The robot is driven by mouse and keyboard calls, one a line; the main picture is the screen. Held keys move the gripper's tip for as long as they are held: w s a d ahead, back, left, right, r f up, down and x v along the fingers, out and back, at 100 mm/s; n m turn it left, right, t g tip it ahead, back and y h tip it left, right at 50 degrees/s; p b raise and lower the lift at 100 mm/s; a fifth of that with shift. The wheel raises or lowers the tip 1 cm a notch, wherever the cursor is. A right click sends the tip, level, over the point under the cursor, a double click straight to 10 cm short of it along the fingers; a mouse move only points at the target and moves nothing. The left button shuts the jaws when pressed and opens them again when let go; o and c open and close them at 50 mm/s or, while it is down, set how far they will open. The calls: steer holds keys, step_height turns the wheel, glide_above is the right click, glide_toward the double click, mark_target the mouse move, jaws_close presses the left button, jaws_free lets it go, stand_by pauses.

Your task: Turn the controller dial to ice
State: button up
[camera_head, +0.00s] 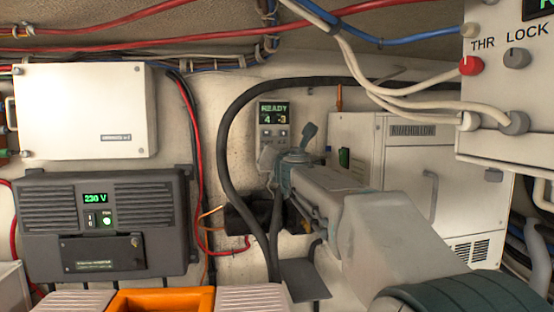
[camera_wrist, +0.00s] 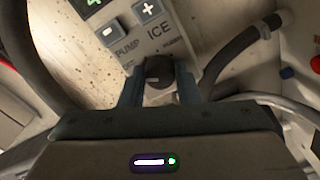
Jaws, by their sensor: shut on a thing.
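The controller (camera_head: 273,122) is a small pale panel on the back wall. Its green screen reads READY, with 4 and 3 below. In the wrist view its face (camera_wrist: 178,22) shows plus and minus keys and the labels PUMP and ICE. The dark dial (camera_wrist: 160,70) sits below these labels. My gripper (camera_wrist: 159,82) is shut on the dial, one finger on each side. A pale mark shows on the dial's lower part; I cannot tell which label it points at. In the head view my gripper and arm hide the dial.
A dark inverter (camera_head: 105,225) reading 230 V and a white box (camera_head: 85,110) are at left. A white cabinet (camera_head: 400,150) stands right of the controller. A thick black hose (camera_head: 235,110) loops close around the controller. A panel with knobs (camera_head: 500,80) is at upper right.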

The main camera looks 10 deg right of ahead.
steer(key=shift+f+m, duration=0.2)
steer(key=shift+m, duration=8.5)
steer(key=o, duration=1)
